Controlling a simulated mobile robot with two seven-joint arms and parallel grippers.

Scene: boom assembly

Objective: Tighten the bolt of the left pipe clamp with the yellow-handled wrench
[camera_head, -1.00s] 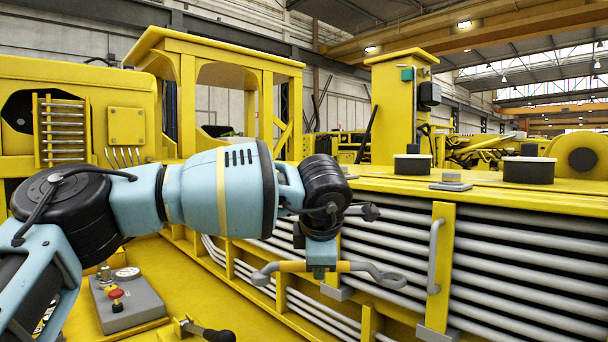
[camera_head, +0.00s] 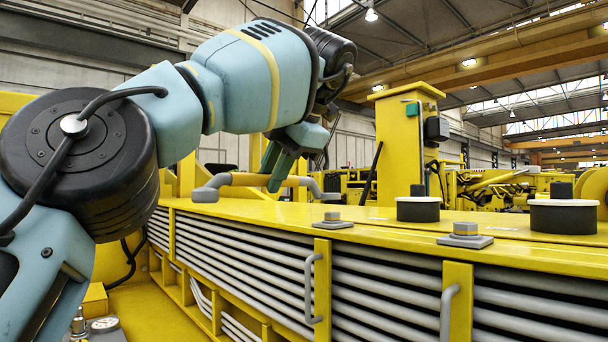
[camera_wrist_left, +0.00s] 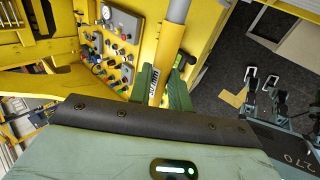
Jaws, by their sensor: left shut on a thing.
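The yellow-handled wrench (camera_head: 246,179) lies roughly level in the head view, with a grey head at each end. My left gripper (camera_head: 277,172) is shut on its handle, above the yellow top rail. In the left wrist view the handle (camera_wrist_left: 169,50) runs up between the green fingers (camera_wrist_left: 158,88). The left pipe clamp (camera_head: 321,290) is an upright yellow bar with a grey handle across the pipes. A grey bolt on a plate (camera_head: 332,218) sits above it on the rail. My right gripper is not in view.
A second clamp (camera_head: 456,305) and bolt (camera_head: 465,231) stand farther right. Two black round caps (camera_head: 418,211) (camera_head: 563,218) and a yellow post (camera_head: 399,148) rise from the rail. A control panel (camera_wrist_left: 112,47) shows in the left wrist view.

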